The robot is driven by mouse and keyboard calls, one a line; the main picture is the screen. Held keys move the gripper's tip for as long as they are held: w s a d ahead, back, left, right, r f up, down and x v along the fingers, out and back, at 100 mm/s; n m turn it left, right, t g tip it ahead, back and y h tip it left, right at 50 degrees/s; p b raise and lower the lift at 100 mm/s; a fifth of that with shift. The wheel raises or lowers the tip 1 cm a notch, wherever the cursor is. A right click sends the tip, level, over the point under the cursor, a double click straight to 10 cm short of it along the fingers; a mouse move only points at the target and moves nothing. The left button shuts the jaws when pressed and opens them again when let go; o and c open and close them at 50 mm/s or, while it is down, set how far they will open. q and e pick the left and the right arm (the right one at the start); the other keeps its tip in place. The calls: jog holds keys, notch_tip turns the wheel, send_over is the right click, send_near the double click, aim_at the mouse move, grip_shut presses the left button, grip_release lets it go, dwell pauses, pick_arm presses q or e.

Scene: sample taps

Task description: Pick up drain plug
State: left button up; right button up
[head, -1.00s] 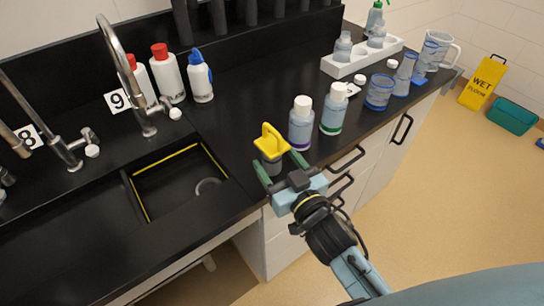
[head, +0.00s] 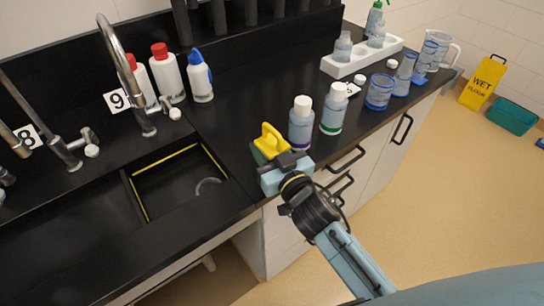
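The drain plug (head: 269,137) has a yellow handle and stands on the black counter just right of the sink. Its grey lower part is now largely hidden by my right gripper (head: 272,149). The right gripper is right at the plug, coming from the lower right. One green finger shows at the left side of the handle; the other is not clear, so I cannot tell whether the fingers are closed on it. My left gripper is not in view.
The sink basin (head: 138,195) with a yellow edge line lies to the left. Two white-capped bottles (head: 301,123) (head: 332,108) stand close right of the plug. A tap (head: 140,95) and red-capped bottles (head: 166,75) are behind. A white rack (head: 350,66) and blue beakers (head: 379,92) are farther right.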

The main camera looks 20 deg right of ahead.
jog(key=c, duration=0.4)
notch_tip(320, 180, up, 9)
jog(key=p, duration=0.3)
jog(key=shift+d+r, duration=0.1)
jog(key=s+d+m+h, duration=0.2)
jog(key=s+d+h, duration=0.1)
jog(key=s+d, duration=0.3)
jog(key=n+y, duration=0.2)
jog(key=y, duration=0.1)
send_over(272, 138)
jog(key=shift+r, duration=0.4)
jog(key=shift+w+a, duration=0.25)
jog(key=shift+a, duration=0.15)
